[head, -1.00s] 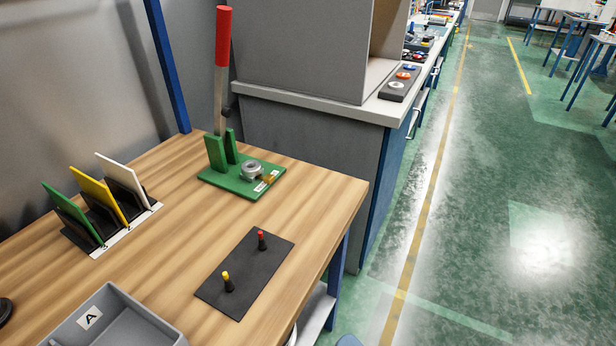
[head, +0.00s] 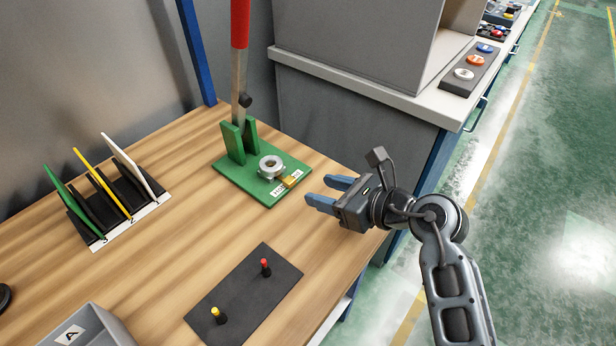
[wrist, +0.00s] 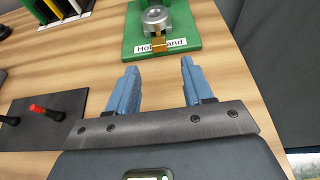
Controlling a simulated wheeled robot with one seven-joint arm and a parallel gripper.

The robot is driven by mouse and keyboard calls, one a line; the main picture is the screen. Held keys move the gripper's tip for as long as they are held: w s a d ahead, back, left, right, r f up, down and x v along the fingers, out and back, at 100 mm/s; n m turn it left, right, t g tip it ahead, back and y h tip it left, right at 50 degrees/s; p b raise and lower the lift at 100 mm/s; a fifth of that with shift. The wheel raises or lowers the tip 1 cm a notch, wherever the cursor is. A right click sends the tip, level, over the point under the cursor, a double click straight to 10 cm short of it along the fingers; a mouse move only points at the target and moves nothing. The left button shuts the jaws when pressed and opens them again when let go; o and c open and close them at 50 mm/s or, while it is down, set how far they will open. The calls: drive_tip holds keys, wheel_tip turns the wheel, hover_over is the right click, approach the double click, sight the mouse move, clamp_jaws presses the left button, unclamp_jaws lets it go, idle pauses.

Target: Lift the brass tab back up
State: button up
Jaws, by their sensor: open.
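The brass tab (head: 292,179) sits at the front edge of a green base plate (head: 236,187), beside a round metal spindle part (head: 271,165). In the wrist view the brass tab (wrist: 159,45) lies just in front of the metal part (wrist: 156,19), by a label partly reading "Ho...and". The green plate carries two green uprights and a lever with a red handle (head: 240,22). My gripper (head: 324,192) is open and empty to the right of the plate, its blue fingers pointing towards it. In the wrist view the tab is ahead, beyond the fingertips (wrist: 158,72), with a gap between.
A black mat (head: 245,300) with a red-tipped and a yellow-tipped peg lies in front. A rack with green, yellow and white panels (head: 105,205) stands left, a grey bin (head: 90,325) front left. A grey cabinet is behind. Bare wood lies between mat and plate.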

sight(293, 183)
drive_tip(key=x, duration=0.6)
drive_tip(key=shift+w+a+f, duration=0.15)
drive_tip(key=shift+a, duration=0.1)
drive_tip(key=shift+c, duration=0.3)
clamp_jaws()
